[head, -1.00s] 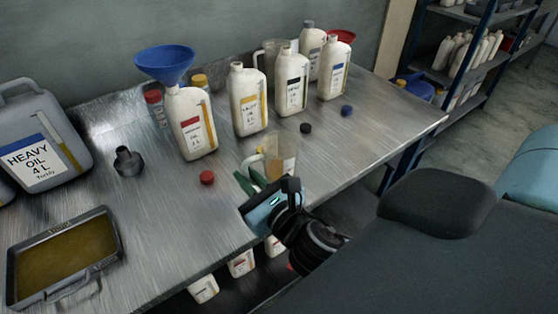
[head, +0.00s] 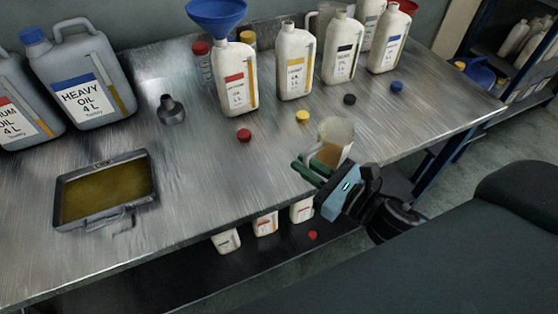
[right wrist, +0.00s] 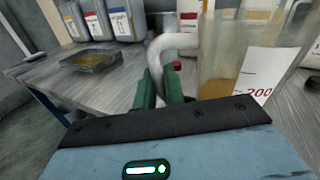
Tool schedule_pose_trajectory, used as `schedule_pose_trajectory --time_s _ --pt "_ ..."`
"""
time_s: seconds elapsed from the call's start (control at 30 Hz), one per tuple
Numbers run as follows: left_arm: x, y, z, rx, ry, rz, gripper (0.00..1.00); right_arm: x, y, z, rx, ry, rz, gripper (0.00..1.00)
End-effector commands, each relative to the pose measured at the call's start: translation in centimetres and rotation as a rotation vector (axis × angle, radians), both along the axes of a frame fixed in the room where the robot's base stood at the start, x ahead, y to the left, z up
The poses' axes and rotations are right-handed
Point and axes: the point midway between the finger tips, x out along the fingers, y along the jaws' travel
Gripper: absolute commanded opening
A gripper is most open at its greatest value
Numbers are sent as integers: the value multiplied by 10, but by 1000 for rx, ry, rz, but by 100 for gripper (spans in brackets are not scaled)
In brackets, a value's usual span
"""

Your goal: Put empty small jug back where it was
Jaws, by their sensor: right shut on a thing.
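The small jug (head: 335,140) is a clear beaker with a light handle. In the head view it is at the front part of the bench, right of the yellow cap. Brownish, oil-like colour shows in its lower part. My right gripper (head: 309,171) is shut on its handle. In the right wrist view the jug (right wrist: 245,50) stands upright at the right, with a "200" mark, and the handle runs between the green fingers (right wrist: 165,88). I cannot tell whether its base touches the bench. My left gripper is not in view.
White oil bottles (head: 295,65) line the back, one holding a blue funnel (head: 217,12). Another clear jug (head: 322,20) stands behind them. Red (head: 244,135), yellow (head: 302,117), black (head: 349,99) and blue caps (head: 397,86) lie in front. An oil tray (head: 148,190) is left.

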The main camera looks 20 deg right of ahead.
Motion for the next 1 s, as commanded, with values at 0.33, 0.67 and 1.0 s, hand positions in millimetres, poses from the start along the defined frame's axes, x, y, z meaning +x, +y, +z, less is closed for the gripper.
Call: schedule_pose_trajectory --time_s 0.33,0.67,1.0 --pt "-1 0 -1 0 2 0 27 -47 -13 -18 -9 5 383 0" --pt "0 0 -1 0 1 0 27 -73 -25 -11 -2 2 552 0" --pt "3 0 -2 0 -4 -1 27 -67 -22 -11 0 -3 559 0"
